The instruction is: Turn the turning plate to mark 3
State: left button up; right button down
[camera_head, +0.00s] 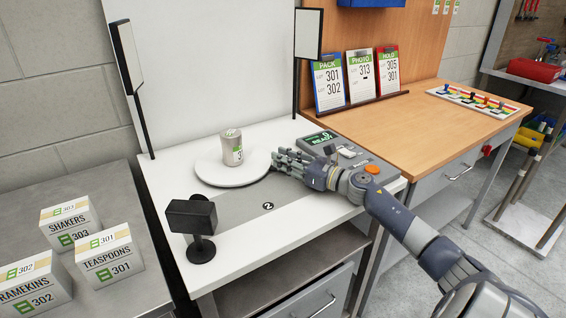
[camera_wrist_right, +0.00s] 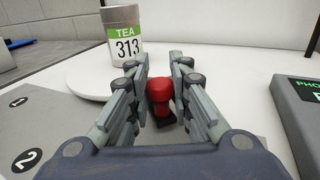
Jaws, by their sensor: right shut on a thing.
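The turning plate (camera_head: 211,178) is a white round disc on the white table, with a grey can (camera_head: 231,148) standing on it. In the wrist view the can's label reads TEA 313 (camera_wrist_right: 125,47), and the plate (camera_wrist_right: 88,82) shows to the left. My right gripper (camera_head: 276,160) is at the plate's right edge, with its fingers shut around a red knob (camera_wrist_right: 159,90) on a dark base. How the knob joins the plate is hidden. Mark 2 (camera_head: 268,206) lies in front of the plate; mark 1 (camera_wrist_right: 19,102) shows in the wrist view. I cannot see mark 3. My left gripper is out of view.
A control box reading READY (camera_head: 321,138) stands close by the right gripper. A black camera-like device (camera_head: 192,217) stands at the table's front left. Two light panels (camera_head: 127,55) (camera_head: 308,34) flank the plate. Labelled boxes (camera_head: 108,255) stand on the grey table at left.

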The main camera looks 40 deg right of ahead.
jog(key=shift+d+f, duration=0.15)
jog(key=shift+d, duration=0.05)
jog(key=c, duration=1.8)
grip_release()
jog(key=shift+c, duration=0.2)
jog(key=o, duration=0.4)
jog(key=shift+s+d, duration=0.1)
jog(key=shift+s, duration=0.05)
jog(key=shift+s+d, duration=0.1)
jog(key=shift+a, duration=0.2)
jog(key=shift+r, duration=0.4)
notch_tip(320, 180, up, 9)
jog(key=shift+d+r, duration=0.1)
jog(key=shift+r, duration=0.1)
